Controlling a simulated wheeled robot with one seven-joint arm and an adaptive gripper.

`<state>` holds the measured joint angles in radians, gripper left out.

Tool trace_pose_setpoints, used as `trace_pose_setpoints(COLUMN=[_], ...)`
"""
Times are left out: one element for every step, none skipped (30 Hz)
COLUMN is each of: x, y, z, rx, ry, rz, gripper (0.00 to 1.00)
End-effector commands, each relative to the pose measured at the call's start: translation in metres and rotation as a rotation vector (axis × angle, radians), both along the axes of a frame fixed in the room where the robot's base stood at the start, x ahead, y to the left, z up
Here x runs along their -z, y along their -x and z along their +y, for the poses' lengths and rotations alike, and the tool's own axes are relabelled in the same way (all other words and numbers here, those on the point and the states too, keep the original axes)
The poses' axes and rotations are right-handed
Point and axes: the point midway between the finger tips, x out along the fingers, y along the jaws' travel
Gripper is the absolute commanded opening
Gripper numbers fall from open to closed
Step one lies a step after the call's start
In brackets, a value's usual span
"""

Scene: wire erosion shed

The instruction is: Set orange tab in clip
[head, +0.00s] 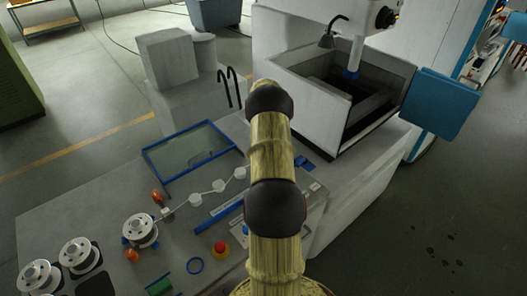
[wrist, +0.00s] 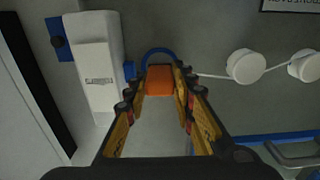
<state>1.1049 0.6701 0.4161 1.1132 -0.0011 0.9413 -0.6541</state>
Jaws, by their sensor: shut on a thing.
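The orange tab (wrist: 160,80) is a small block held between the two fingertips of my gripper (wrist: 160,88) in the wrist view. A blue curved loop (wrist: 158,52) shows just beyond the tab; I cannot tell whether they touch. A white housing (wrist: 95,65) with a small label and blue pieces at its sides is left of the fingers. I cannot make out for sure which part is the clip. In the head view my arm stands in the middle, and the gripper and held tab do not show.
White rollers (wrist: 246,66) with a thin white line running to the tab's area are at right. An open machine tank (head: 290,80) stands behind.

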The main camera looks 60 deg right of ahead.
Motion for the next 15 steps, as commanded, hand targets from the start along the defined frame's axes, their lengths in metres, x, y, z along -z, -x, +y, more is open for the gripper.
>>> trace_pose_setpoints(x=[0.0018, 0.0026, 0.0037, 0.0045, 0.0052, 0.0060, 0.0065, 0.0068, 0.0069, 0.0069, 0.0068, 0.0067, 0.0067, 0.0067, 0.0067], y=[-0.0001, 0.0000, -0.0001, -0.0001, -0.0001, -0.0001, -0.0001, -0.0001, -0.0001, -0.0001, -0.0001, -0.0001, -0.0001, -0.0001, 0.0000], z=[-0.0002, -0.0001, -0.0002, -0.0002, -0.0002, -0.0002, -0.0002, -0.0002, -0.0002, -0.0002, -0.0002, -0.0002, -0.0002, -0.0002, -0.0001], rx=[0.000, 0.000, 0.000, 0.000, 0.000, 0.000, 0.000, 0.000, 0.000, 0.000, 0.000, 0.000, 0.000, 0.000, 0.000], ry=[0.000, 0.000, 0.000, 0.000, 0.000, 0.000, 0.000, 0.000, 0.000, 0.000, 0.000, 0.000, 0.000, 0.000, 0.000], rz=[0.000, 0.000, 0.000, 0.000, 0.000, 0.000, 0.000, 0.000, 0.000, 0.000, 0.000, 0.000, 0.000, 0.000, 0.000], gripper=[0.00, 0.00, 0.00, 0.00, 0.00, 0.00, 0.00, 0.00, 0.00, 0.00, 0.00, 0.00, 0.00, 0.00, 0.26])
